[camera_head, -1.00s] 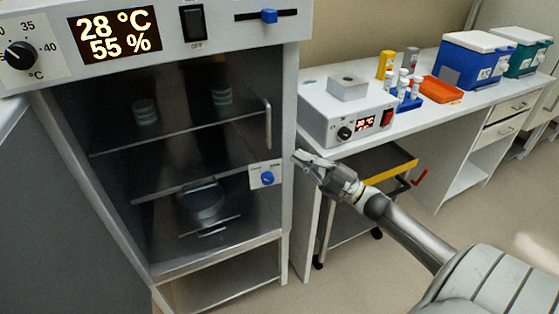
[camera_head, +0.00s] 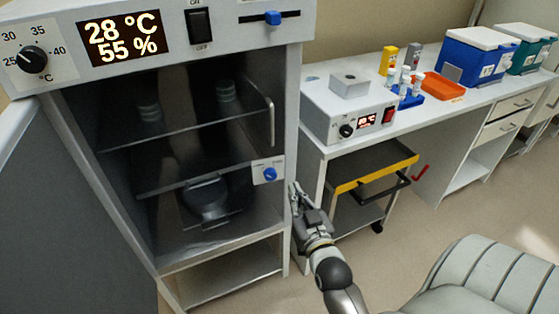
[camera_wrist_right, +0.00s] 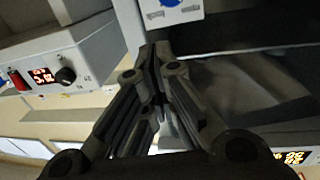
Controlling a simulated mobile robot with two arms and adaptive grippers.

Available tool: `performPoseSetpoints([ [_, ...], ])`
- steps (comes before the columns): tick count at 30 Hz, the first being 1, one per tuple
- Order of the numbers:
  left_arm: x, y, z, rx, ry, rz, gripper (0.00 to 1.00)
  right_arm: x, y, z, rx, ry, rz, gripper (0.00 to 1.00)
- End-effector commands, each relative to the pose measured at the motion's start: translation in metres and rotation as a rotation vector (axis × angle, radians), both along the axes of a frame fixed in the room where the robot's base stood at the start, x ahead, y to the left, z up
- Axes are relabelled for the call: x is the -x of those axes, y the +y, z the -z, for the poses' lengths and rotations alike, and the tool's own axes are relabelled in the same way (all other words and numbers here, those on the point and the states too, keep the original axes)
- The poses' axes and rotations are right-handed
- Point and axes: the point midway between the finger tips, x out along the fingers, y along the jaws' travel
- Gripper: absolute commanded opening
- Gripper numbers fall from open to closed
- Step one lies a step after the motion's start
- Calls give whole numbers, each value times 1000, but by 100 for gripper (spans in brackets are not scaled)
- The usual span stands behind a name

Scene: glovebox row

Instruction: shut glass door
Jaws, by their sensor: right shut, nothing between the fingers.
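The glass door (camera_head: 240,140) covers the front of the incubator cabinet, with a metal handle (camera_head: 271,122) near its right edge. It looks at or close to the frame; I cannot tell whether a gap is left. A white latch plate with a blue knob (camera_head: 269,174) sits below the handle, and the plate shows at the top of the right wrist view (camera_wrist_right: 170,12). My right gripper (camera_head: 296,190) is shut and empty, just right of the cabinet's front right edge, lower than the knob. Whether it touches the cabinet is unclear. My left gripper is not in view.
A dark grey panel (camera_head: 50,200), apparently an outer door, stands swung out at the left. To the right is a white bench with a heater box (camera_head: 340,110), a tube rack, an orange tray (camera_head: 440,87) and cool boxes. A yellow-edged cart (camera_head: 375,172) stands under the bench.

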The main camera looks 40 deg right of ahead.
Motion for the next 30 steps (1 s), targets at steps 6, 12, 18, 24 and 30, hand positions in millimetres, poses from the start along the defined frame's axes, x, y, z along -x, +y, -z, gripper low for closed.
performPoseSetpoints([
  [6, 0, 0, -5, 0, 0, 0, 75, -30, -9, -2, 3, -3, -2, 0],
  [12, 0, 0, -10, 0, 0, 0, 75, -67, -22, -3, 3, -3, -1, 0],
  [18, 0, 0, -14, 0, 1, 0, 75, -102, -33, -3, 3, -3, -1, 0],
  [24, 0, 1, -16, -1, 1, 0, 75, -123, -39, -1, 3, -1, -2, 0],
  [30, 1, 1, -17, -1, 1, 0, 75, -129, -42, -1, 4, -2, -1, 0],
])
